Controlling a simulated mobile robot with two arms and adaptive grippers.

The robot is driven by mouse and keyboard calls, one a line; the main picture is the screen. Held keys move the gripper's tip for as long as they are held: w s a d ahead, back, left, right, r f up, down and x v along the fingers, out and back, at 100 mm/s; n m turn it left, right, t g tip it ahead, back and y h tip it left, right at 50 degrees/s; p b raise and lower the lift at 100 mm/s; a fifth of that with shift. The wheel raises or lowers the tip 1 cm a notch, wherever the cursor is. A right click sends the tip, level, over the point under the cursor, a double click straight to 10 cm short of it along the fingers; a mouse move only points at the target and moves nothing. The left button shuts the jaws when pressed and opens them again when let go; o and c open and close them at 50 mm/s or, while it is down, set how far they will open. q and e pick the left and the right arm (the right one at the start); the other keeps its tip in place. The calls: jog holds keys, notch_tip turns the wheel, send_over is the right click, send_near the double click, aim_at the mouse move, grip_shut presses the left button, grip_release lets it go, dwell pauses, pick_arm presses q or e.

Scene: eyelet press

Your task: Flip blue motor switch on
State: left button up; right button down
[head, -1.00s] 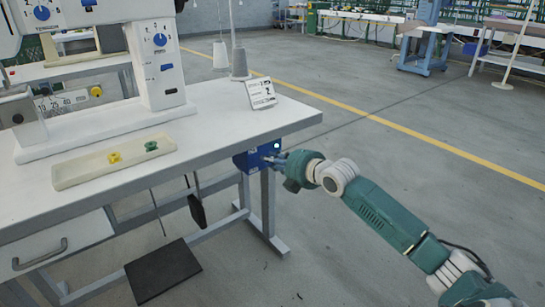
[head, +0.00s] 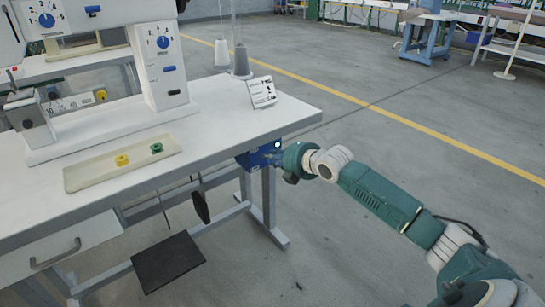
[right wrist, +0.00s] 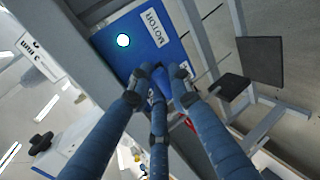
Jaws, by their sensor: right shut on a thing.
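The blue motor switch box (head: 250,160) hangs under the right end of the white table. In the right wrist view the box (right wrist: 178,45) carries a MOTOR label and a bright round light. My right gripper (head: 277,157) is right at the box front, its fingers largely hidden behind my wrist in the head view. In the right wrist view its blue fingers (right wrist: 164,82) are closed together on a blue switch part on the box's face. The fingers cover most of that part, so its position is hard to tell. My left gripper is not in view.
The white table (head: 215,125) holds a press, a cream tray (head: 75,181) with yellow and green pieces, thread cones and a small sign (head: 262,92). Table legs and a black pedal (head: 168,262) are below. The floor to the right is open.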

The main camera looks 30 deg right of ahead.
jog(key=c, duration=1.6)
grip_release()
jog(key=shift+r, duration=0.1)
jog(key=shift+s, duration=0.2)
jog(key=shift+v, duration=5.8)
